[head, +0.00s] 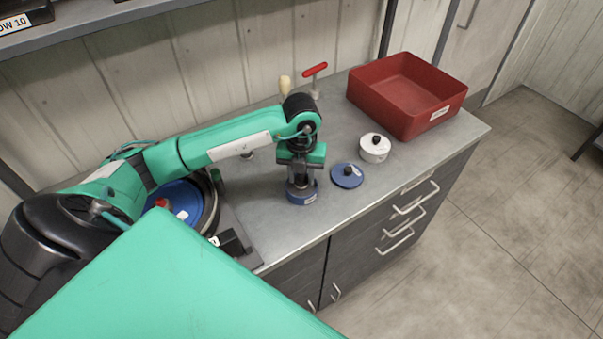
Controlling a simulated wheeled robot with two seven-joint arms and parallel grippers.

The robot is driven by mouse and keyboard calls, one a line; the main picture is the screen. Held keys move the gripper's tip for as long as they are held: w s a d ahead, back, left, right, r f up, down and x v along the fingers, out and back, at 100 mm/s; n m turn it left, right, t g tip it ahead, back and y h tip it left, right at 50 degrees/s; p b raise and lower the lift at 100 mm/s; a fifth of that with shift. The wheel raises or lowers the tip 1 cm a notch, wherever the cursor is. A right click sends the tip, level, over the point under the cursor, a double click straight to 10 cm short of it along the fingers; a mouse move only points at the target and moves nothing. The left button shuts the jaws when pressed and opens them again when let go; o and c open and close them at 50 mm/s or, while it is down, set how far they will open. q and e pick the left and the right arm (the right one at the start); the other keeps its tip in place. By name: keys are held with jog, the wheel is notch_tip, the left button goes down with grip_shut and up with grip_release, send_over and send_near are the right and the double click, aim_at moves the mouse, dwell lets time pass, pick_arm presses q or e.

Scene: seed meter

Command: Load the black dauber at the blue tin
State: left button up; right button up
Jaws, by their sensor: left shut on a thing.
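The blue tin (302,198) stands open on the grey bench top, a white label on its side. My left gripper (299,182) points straight down right over it, with the fingertips at or just inside its mouth. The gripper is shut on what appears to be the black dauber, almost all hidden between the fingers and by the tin. Whether its tip touches the tin's inside cannot be seen. A blue lid with a black knob (347,176) lies flat just right of the tin. My right gripper is out of view.
A white lidded tin (375,148) stands right of the blue lid. A red bin (408,97) is at the bench's far right. A red T-handled tool (315,72) and a cream-handled thing (285,85) stand behind. A blue round part (180,205) is at left, partly behind my arm.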

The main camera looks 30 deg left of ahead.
pick_arm(q)
jog(key=shift+f+b, duration=0.45)
jog(key=shift+f, duration=0.05)
dwell(0.8)
dwell(1.3)
jog(key=shift+r+p, duration=0.45)
jog(key=shift+r, duration=0.45)
jog(key=shift+r+p, duration=1.4)
jog(key=shift+r, duration=1.2)
